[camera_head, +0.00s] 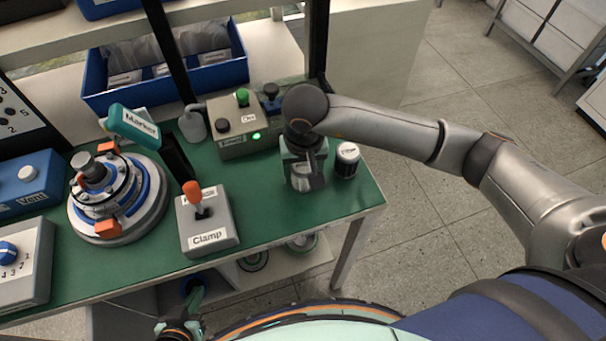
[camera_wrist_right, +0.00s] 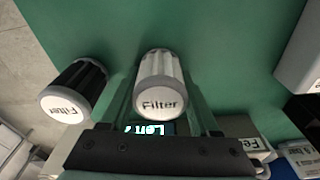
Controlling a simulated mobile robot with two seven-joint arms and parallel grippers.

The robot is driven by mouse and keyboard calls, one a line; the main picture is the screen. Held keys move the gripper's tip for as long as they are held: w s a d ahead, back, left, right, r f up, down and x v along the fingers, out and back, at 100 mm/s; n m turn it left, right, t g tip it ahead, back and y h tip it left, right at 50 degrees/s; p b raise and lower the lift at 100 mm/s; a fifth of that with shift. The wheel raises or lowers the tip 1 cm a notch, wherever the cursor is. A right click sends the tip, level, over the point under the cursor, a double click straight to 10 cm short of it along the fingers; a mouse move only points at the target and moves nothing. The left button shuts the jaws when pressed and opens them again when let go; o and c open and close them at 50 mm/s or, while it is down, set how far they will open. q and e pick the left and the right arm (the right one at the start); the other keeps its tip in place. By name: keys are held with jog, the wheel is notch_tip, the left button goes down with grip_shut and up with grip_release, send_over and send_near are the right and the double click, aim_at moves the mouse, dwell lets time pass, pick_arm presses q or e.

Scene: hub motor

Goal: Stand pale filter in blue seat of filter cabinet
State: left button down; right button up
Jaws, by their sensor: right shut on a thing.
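The pale filter (camera_wrist_right: 160,85), a whitish ribbed cylinder with a white end labelled "Filter", is between the fingers of my right gripper (camera_wrist_right: 163,100) in the right wrist view. In the head view my right gripper (camera_head: 304,180) points down over the green bench top near its right end, shut on the pale filter, which it largely hides. I cannot tell whether the filter touches the bench. My left gripper (camera_head: 180,322) is low at the bottom edge, below the bench; its jaws are unclear. I cannot clearly make out the filter cabinet or its blue seat.
A dark filter (camera_head: 347,160) stands close right of my right gripper; it also shows in the wrist view (camera_wrist_right: 75,90). A green-lit switch box (camera_head: 238,125), a clamp lever box (camera_head: 207,222) and the hub motor (camera_head: 115,200) stand leftward. Round items (camera_head: 253,261) sit on a lower shelf.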

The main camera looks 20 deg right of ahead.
grip_shut()
jog(key=shift+r, duration=0.1)
jog(key=shift+w+r+b, duration=0.1)
jog(key=shift+r+b, duration=0.2)
jog(key=shift+r, duration=0.25)
jog(key=s+a+r+b, duration=0.2)
jog(key=s+a+r, duration=0.2)
jog(key=s+r, duration=0.9)
jog(key=w+d+f+n+p, duration=0.1)
jog(key=w+d+f, duration=0.3)
jog(key=w+d, duration=0.4)
jog(key=d+p, duration=0.1)
jog(key=d, duration=0.2)
jog(key=shift+d+n, duration=0.3)
jog(key=shift+n, duration=0.1)
jog(key=shift+a, duration=0.1)
